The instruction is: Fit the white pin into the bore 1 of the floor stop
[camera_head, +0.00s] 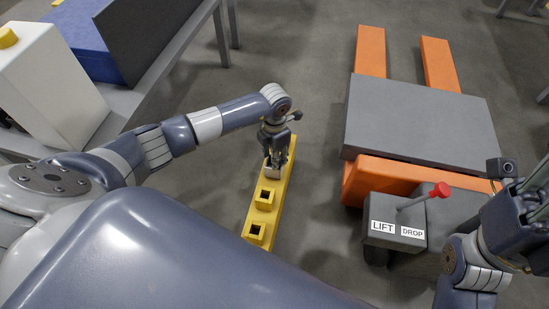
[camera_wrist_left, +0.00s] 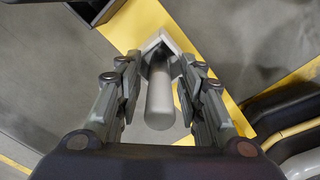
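The yellow floor stop (camera_head: 284,190) lies on the floor in the middle of the head view, with two square bores (camera_head: 265,199) showing toward its near end. My left gripper (camera_head: 275,163) points down over its farther part and hides what lies beneath. The white pin (camera_head: 273,172) shows between its fingertips. In the left wrist view the fingers (camera_wrist_left: 161,72) close on both sides of the pin (camera_wrist_left: 159,98), a pale cylinder with an angular pale end. Whether the pin sits in a bore is hidden. My right gripper (camera_head: 530,200) is cut off at the right edge; its fingers are unclear.
An orange pallet truck (camera_head: 372,183) with a grey plate (camera_head: 420,120) stands right of the floor stop. Its control box carries LIFT and DROP labels and a red-knobbed lever (camera_head: 425,197). A bench (camera_head: 178,55) stands at upper left. Floor between them is clear.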

